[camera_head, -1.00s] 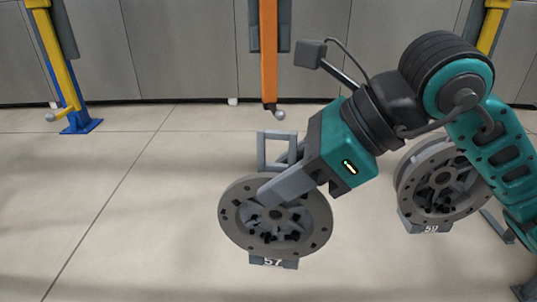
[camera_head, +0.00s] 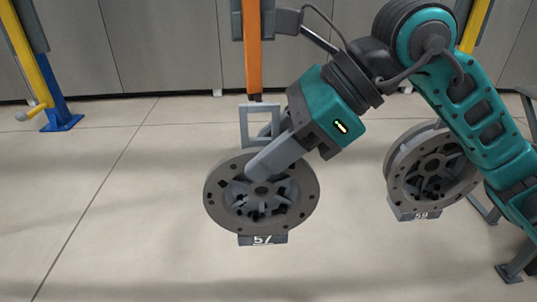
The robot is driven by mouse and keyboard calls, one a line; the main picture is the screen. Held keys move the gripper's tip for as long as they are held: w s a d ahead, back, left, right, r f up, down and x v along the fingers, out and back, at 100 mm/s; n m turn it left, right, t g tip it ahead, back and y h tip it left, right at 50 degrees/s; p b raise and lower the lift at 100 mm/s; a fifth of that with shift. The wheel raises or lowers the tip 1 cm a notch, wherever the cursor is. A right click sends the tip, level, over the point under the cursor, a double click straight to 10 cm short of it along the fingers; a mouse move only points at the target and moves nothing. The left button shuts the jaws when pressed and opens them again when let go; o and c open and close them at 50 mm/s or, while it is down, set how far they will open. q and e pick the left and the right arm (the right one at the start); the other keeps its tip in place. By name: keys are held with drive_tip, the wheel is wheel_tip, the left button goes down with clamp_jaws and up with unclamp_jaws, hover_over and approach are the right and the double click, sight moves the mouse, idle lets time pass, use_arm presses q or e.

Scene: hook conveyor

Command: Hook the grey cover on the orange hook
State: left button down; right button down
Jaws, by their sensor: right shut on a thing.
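The grey cover (camera_head: 306,190) is a round, holed disc with a square loop (camera_head: 244,125) on top and a plate marked 57 below. My right gripper (camera_head: 264,170) is shut on it near its centre and holds it up over the floor, roughly upright. The orange hook (camera_head: 254,60) hangs down at the top middle. Its lower end is just above the loop's top bar in the picture; its tip is hidden. I cannot tell whether loop and hook touch or how far apart they are in depth. My left gripper is out of view.
A second grey disc (camera_head: 399,181) hangs or stands at the right, behind my right arm. A yellow hook (camera_head: 24,55) with a blue post (camera_head: 60,110) is at the left, another yellow post (camera_head: 473,28) at the upper right. Grey panels line the back; the left floor is clear.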

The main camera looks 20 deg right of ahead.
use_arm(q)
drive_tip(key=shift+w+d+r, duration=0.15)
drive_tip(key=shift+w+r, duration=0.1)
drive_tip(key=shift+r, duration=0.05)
use_arm(e)
drive_tip(key=w+d+f, duration=0.1)
drive_tip(key=w+d, duration=0.1)
drive_tip(key=w, duration=0.6)
drive_tip(key=shift+d+f, duration=0.15)
drive_tip(key=shift+f, duration=0.15)
idle(0.7)
drive_tip(key=c, duration=1.2)
unclamp_jaws()
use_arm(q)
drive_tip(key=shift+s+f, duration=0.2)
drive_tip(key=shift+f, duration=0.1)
use_arm(e)
drive_tip(key=o, duration=0.4)
drive_tip(key=shift+s+f, duration=0.1)
